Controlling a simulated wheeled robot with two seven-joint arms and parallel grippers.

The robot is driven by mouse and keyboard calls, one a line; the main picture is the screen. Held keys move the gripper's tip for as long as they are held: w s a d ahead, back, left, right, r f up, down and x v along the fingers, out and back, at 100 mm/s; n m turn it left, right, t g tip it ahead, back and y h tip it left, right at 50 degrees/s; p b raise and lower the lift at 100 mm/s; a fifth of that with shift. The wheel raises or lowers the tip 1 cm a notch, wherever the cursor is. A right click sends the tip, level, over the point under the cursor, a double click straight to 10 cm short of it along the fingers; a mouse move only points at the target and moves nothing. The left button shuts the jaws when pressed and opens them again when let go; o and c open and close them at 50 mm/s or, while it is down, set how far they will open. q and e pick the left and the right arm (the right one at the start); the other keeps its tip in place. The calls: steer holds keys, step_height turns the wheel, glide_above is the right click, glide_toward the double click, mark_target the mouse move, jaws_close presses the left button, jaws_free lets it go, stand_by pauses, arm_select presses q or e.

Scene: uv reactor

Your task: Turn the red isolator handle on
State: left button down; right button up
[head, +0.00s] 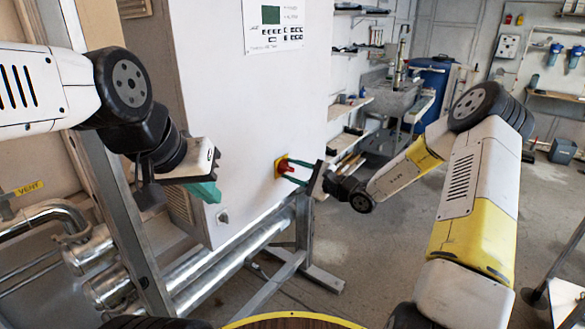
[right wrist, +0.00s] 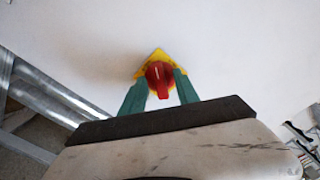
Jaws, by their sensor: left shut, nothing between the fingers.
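The red isolator handle (head: 282,165) sits on a yellow plate (head: 277,172) on the white cabinet's front. In the right wrist view the red handle (right wrist: 161,84) is centred on the yellow plate (right wrist: 150,61), its grip pointing down the picture. My right gripper (head: 291,172) reaches the handle from the right. Its green fingers (right wrist: 160,82) stand one on each side of the handle, with gaps beside the lower grip; whether the tips touch it is unclear. My left gripper (head: 206,192) is shut and empty, left of the handle in front of the cabinet.
Floor (head: 370,255) is clear to the right, before a sink bench (head: 390,100).

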jaws_close()
steer(key=shift+m, duration=0.3)
steer(key=m, duration=1)
steer(key=shift+w+d, duration=0.1)
steer(key=shift+m, duration=0.3)
stand_by(0.3)
jaws_free()
